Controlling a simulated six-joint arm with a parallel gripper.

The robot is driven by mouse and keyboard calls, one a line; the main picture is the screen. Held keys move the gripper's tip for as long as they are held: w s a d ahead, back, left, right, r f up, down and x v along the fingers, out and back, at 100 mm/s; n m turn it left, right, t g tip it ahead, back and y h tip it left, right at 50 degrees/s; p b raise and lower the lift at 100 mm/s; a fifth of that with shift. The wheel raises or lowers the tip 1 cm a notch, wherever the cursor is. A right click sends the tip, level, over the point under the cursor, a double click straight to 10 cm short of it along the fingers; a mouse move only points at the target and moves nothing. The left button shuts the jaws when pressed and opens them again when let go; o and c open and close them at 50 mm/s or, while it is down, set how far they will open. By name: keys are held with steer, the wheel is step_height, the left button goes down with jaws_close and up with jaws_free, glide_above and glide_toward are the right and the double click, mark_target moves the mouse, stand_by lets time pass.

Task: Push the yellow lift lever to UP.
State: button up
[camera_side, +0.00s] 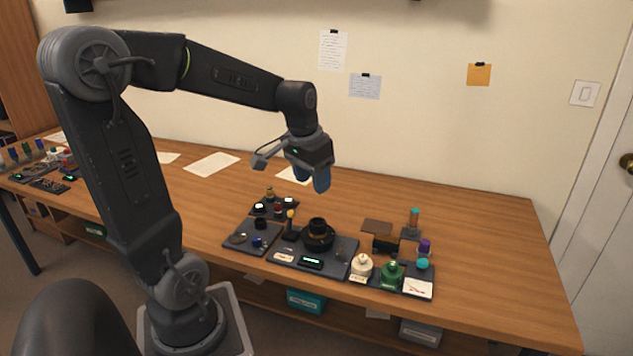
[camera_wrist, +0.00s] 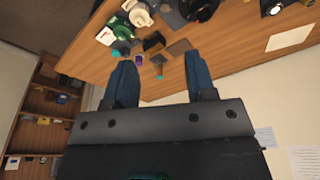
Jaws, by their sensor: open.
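The yellow lift lever (camera_side: 290,214) shows as a small yellow knob on a dark upright post. It stands at the left of a dark base plate (camera_side: 345,262), beside the round black lens part (camera_side: 317,234). Its UP or DOWN marking is too small to read. My gripper (camera_side: 321,181) hangs in the air above and behind the lever, clear of everything. In the wrist view my gripper (camera_wrist: 160,75) has its two blue fingers wide apart with nothing between them. The lever cannot be made out there; part of the black lens part (camera_wrist: 203,8) shows at the top edge.
A cream bottle (camera_side: 362,265) and a green bottle (camera_side: 391,273) stand right of the plate. A teal-topped post (camera_side: 414,218) and a purple-capped vial (camera_side: 424,247) are farther right. A tray (camera_side: 251,238) with small parts lies left. The table's right side (camera_side: 500,255) is clear.

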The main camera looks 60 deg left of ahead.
steer(key=shift+m+t, duration=0.4)
steer(key=shift+s+d+r, duration=0.15)
steer(key=shift+d+r, duration=0.05)
steer(key=shift+d, duration=0.5)
steer(key=shift+s+d+r, duration=0.2)
steer(key=shift+d, duration=0.5)
steer(key=shift+s+d+r, duration=0.15)
steer(key=shift+d+r, duration=0.05)
steer(key=shift+d, duration=0.5)
steer(key=s+d+r+m+t, duration=0.1)
steer(key=s+d+m+t, duration=0.1)
steer(key=s+d, duration=0.6)
steer(key=d, duration=0.4)
steer(key=shift+m+t+h, duration=0.3)
steer(key=shift+t+h, duration=0.1)
